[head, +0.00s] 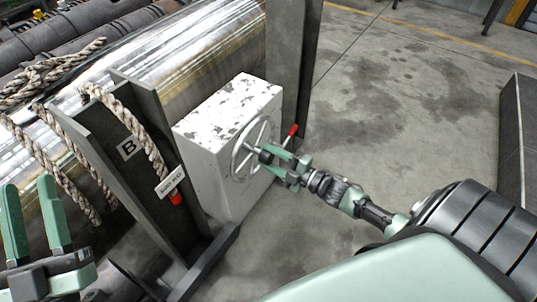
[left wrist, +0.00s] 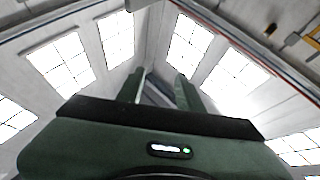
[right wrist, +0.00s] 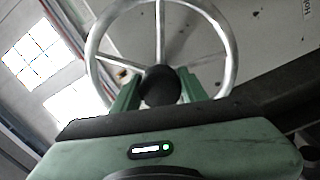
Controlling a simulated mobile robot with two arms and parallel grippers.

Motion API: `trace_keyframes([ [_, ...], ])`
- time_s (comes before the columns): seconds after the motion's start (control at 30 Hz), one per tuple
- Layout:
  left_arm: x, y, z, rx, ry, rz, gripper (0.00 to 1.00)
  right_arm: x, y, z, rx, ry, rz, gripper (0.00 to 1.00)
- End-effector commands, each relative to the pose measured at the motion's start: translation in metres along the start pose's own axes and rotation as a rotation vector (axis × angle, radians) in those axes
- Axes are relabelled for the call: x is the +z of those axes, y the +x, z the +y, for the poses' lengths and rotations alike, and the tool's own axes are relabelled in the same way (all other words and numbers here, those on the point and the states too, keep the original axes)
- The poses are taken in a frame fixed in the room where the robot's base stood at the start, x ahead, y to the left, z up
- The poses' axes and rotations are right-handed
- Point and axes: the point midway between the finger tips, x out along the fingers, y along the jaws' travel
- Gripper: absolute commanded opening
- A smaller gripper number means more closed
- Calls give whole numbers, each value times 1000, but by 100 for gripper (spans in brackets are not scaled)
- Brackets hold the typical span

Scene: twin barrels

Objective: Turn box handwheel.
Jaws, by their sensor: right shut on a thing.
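The box (head: 220,125) is white with worn dark patches on top and stands against the metal barrel. Its handwheel (head: 240,158) is a silver spoked wheel on the box's front face. It fills the upper part of the right wrist view (right wrist: 226,38). My right gripper (head: 271,155) is at the wheel, shut on the wheel's dark round knob (right wrist: 160,85). The knob sits between the fingers in the right wrist view. My left gripper (head: 38,215) is at the lower left of the head view, fingers pointing up and apart, empty.
A grey post marked B (head: 128,148) stands left of the box, with a rope (head: 130,125) and a tag (head: 170,182) hanging by it. A red-tipped lever (head: 292,131) is right of the wheel.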

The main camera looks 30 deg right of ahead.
Motion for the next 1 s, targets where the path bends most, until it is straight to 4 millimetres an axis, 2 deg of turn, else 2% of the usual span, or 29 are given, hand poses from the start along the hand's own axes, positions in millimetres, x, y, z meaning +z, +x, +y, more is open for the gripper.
trace_keyframes([
  [0.4, 13, 0, -2, -3, 3, -70, 36, -1, 0, -1, -1, -173, 7, 0],
  [0.93, 15, 0, -2, -3, 3, -77, 36, -1, 0, -2, -3, -196, 8, 0],
  [0.97, 15, 0, -2, -3, 3, -77, 36, -1, 0, -2, -3, -196, 8, 51],
  [1.0, 15, 0, -2, -3, 3, -77, 36, -1, 0, -2, -3, -196, 8, 62],
])
